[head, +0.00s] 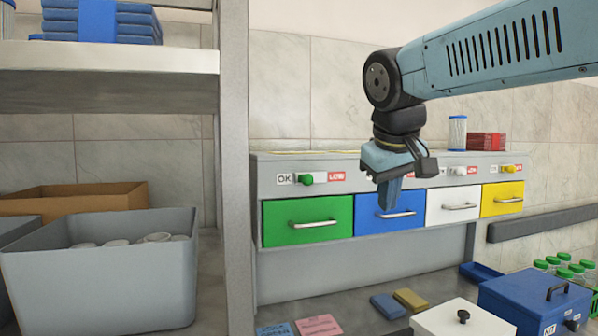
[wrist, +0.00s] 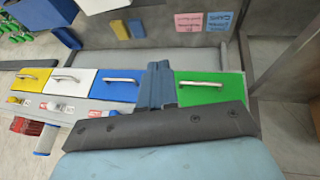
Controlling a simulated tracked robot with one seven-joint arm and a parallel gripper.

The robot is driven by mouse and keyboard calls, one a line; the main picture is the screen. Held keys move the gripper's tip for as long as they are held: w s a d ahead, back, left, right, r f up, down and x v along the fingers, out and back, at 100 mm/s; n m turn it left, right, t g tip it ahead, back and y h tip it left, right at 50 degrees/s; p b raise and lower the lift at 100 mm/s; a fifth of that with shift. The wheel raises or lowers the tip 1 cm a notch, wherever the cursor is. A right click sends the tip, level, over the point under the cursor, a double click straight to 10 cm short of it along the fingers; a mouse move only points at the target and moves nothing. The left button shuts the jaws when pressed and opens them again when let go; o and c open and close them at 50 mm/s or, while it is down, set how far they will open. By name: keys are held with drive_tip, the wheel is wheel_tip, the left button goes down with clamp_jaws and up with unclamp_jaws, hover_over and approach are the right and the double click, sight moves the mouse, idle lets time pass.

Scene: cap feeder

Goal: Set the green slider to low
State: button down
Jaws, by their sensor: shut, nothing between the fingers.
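The green slider (head: 306,179) is a small green knob on the grey panel above the green drawer (head: 308,221). It sits beside the OK label (head: 284,179), at the left end of its track; the red LOW label (head: 336,177) is to its right. My gripper (head: 388,195) is shut and empty, pointing down in front of the blue drawer (head: 368,222), to the right of the green slider and apart from it. In the wrist view my gripper (wrist: 159,85) shows beside the green drawer (wrist: 199,88); the green slider is hidden there.
White (head: 440,206) and yellow (head: 502,200) drawers continue to the right, with white (head: 459,171) and yellow (head: 508,168) sliders above. A grey shelf post (head: 234,150) stands left of the green drawer. A blue box (head: 530,300) and a white lidded box (head: 464,318) stand below.

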drive_tip(key=w+a+r+n, duration=0.2)
drive_tip(key=w+a+r, duration=0.2)
drive_tip(key=a+r, duration=0.3)
drive_tip(key=n, duration=0.2)
approach(307, 180)
drive_tip(key=s+a+r, duration=0.3)
drive_tip(key=s+a, duration=0.1)
drive_tip(key=s, duration=0.1)
drive_tip(key=shift+a+t, duration=0.15)
drive_tip(key=shift+t, duration=0.25)
drive_tip(key=shift+w+d+r+x, duration=0.25)
drive_tip(key=shift+d+x, duration=0.15)
drive_tip(key=shift+x, duration=1.7)
drive_tip(key=shift+w+d+r+x, duration=0.1)
drive_tip(key=shift+w+d+x, duration=0.25)
drive_tip(key=shift+x, duration=1.7)
drive_tip(key=shift+w+d+r+x, duration=0.2)
drive_tip(key=shift+d+x, duration=0.25)
drive_tip(key=shift+x, duration=1.65)
drive_tip(key=shift+s, duration=0.1)
